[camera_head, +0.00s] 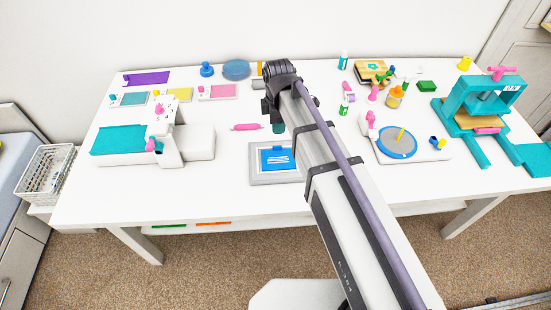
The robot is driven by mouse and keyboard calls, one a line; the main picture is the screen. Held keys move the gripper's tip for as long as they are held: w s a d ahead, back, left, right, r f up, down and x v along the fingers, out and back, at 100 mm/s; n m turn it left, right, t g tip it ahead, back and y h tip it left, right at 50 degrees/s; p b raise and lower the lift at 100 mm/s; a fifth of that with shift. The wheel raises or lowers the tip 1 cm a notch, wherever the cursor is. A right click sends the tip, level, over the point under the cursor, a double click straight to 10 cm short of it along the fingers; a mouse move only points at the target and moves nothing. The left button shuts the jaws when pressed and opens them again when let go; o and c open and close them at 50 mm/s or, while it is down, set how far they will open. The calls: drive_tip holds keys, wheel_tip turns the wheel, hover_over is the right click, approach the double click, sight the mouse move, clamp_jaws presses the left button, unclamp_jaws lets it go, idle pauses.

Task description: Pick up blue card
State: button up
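The blue card (276,158) lies flat in a light grey frame or tray (262,178) near the middle of the table's front half. Pale marks show on its face. My arm reaches over the table from the lower right, and its dark wrist is beyond the card. The end of my arm bends down behind the upper link, above the table just beyond the card. My gripper's fingers are hidden or too small to make out, so I cannot tell whether they are open or shut. The card's right edge is close to my arm in the picture.
A white machine with a teal plate (118,139) stands left. A pink tool (246,127) lies beyond the frame. A round grey-blue turntable (396,142) is right of my arm, and a teal press (482,110) stands far right. Bare table lies left of the frame.

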sight(278, 146)
wheel_tip(278, 146, down, 11)
drive_tip(key=b, duration=1)
drive_tip(key=shift+f+b, duration=0.1)
drive_tip(key=shift+b, duration=0.25)
drive_tip(key=shift+r, duration=0.25)
clamp_jaws()
